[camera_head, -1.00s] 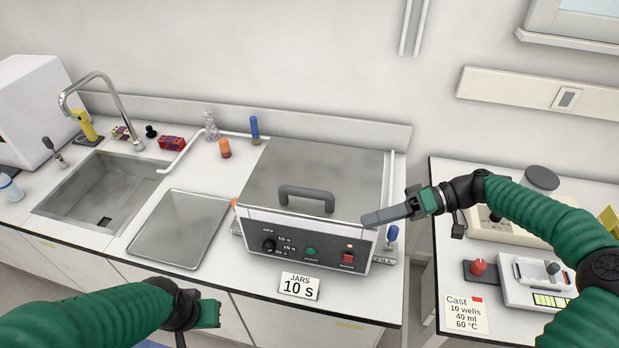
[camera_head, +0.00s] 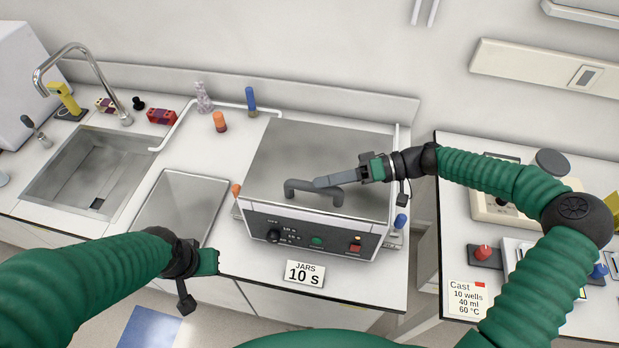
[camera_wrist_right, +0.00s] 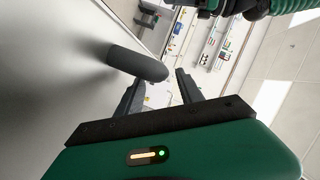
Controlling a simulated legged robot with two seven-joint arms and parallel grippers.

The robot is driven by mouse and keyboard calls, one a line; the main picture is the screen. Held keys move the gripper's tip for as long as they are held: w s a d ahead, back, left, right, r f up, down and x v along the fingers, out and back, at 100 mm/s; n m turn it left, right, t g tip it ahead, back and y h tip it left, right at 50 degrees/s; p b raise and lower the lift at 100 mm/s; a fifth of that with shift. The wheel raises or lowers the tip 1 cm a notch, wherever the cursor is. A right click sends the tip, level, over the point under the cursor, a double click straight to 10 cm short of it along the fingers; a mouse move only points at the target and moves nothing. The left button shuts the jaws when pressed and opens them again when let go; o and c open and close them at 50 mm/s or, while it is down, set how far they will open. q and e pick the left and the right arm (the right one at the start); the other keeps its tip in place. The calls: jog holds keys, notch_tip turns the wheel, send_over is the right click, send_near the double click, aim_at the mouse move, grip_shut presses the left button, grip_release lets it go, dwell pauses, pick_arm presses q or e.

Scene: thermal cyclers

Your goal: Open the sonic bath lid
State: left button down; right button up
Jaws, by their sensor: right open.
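The sonic bath (camera_head: 300,238) is a box with a dark front panel of knobs and buttons, standing on the bench. Its steel lid (camera_head: 310,155) lies flat and closed, with a grey arched handle (camera_head: 300,185) near the front edge. My right gripper (camera_head: 322,182) is at the right part of the handle. In the right wrist view the open fingers (camera_wrist_right: 157,85) stand apart, with the handle end (camera_wrist_right: 140,64) close to the gap between them. I cannot tell whether they touch it. My left gripper (camera_head: 212,262) hangs in front of the bench, away from the bath; its jaw opening is unclear.
A steel tray (camera_head: 180,205) and a sink (camera_head: 95,175) with a tap lie left of the bath. Small bottles stand behind. A side table with instruments is at the right, past a gap.

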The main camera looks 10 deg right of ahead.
aim_at(312, 187)
jog(key=p+x, duration=0.1)
jog(key=x, duration=0.2)
jog(key=shift+w+a+r, duration=0.1)
jog(key=shift+w+a, duration=0.05)
jog(key=shift+a, duration=0.15)
jog(key=shift+s+a, duration=0.15)
jog(key=shift+s, duration=0.2)
jog(key=shift+s+d, duration=0.1)
jog(key=shift+d, duration=0.5)
jog(key=shift+f, duration=0.2)
jog(key=shift+c, duration=0.4)
jog(key=shift+w+a, duration=0.25)
jog(key=shift+a, duration=0.1)
jog(key=c, duration=0.5)
jog(key=shift+s+a, duration=0.15)
jog(key=shift+a, duration=0.1)
grip_shut()
pick_arm(q)
jog(key=shift+s+d+r, duration=0.1)
jog(key=shift+d+r, duration=0.15)
jog(key=shift+r, duration=0.6)
pick_arm(e)
jog(key=shift+d, duration=0.1)
jog(key=shift+f, duration=0.15)
